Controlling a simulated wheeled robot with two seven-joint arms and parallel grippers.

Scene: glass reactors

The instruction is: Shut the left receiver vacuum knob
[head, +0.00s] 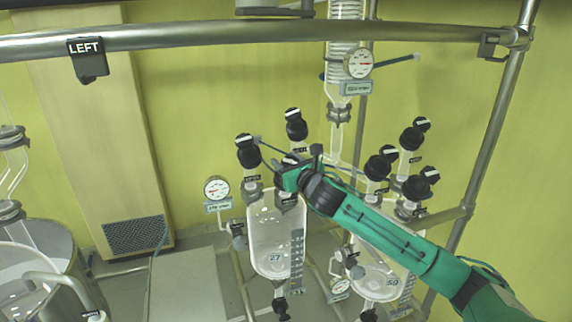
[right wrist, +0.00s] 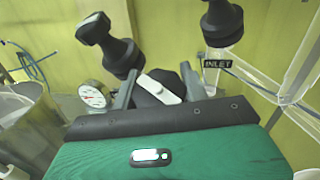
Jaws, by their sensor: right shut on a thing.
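The left receiver (head: 275,240) is a clear glass vessel with black valve knobs above it. My right gripper (head: 289,171) is shut on one of these black knobs (right wrist: 163,88). In the right wrist view a finger stands on each side of that knob. Its white bar slants from upper left to lower right. In the head view my gripper mostly hides it, and I cannot read its label. A second knob (head: 247,150) is to the left. The knob labelled INLET (head: 296,125) is behind. My left gripper is not in view.
A round gauge (head: 216,188) hangs left of the receiver. The right receiver (head: 380,275) and its several knobs are close on the right, behind my right arm. A steel rail (head: 200,36) crosses the top. A glass vessel (head: 40,270) stands at the far left.

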